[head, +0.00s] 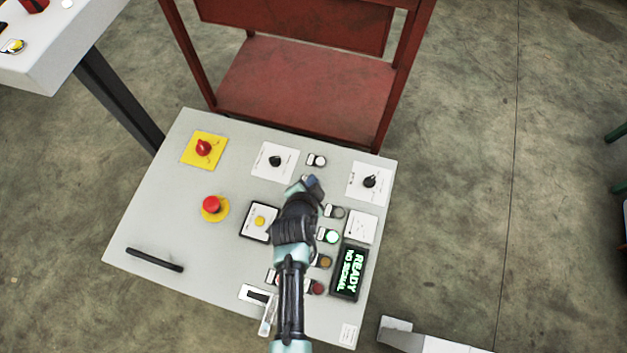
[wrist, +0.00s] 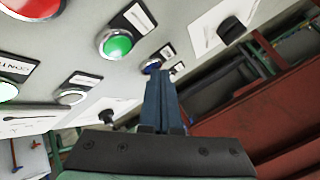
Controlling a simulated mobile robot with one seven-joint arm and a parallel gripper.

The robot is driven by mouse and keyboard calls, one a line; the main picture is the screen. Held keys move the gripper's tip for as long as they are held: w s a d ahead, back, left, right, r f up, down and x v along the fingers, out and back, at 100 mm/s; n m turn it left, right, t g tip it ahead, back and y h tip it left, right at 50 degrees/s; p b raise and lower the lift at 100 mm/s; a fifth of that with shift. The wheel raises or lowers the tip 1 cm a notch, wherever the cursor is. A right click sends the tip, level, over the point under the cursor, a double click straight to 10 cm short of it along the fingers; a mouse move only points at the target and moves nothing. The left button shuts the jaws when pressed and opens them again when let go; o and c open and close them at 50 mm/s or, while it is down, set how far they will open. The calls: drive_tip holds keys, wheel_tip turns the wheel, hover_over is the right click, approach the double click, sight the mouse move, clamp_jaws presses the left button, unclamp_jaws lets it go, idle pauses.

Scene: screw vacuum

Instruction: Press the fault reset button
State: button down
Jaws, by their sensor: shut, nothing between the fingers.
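The light grey control panel (head: 165,225) fills the middle of the head view, with several buttons, knobs and lamps. My gripper (head: 311,183) is over its upper right part, fingers shut and empty. In the wrist view the closed fingers (wrist: 159,75) point at the panel, with their tips by a small blue button (wrist: 152,66) beside a dark label. The fingers partly cover that button, and I cannot tell whether they touch it. No label is readable as fault reset. In the head view my gripper and arm hide this part of the panel.
A green button (wrist: 116,44) and a white button (wrist: 72,97) sit close by. A red mushroom button (head: 211,204), red rotary switch (head: 203,148), black knobs and a lit "READY" display (head: 350,272) are also on the panel. A red metal frame (head: 300,85) stands behind it.

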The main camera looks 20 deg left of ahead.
idle(0.3)
drive_tip(key=shift+r+p, duration=0.75)
drive_tip(key=shift+r, duration=0.05)
wheel_tip(320, 180, up, 5)
drive_tip(key=p, duration=0.4)
idle(0.8)
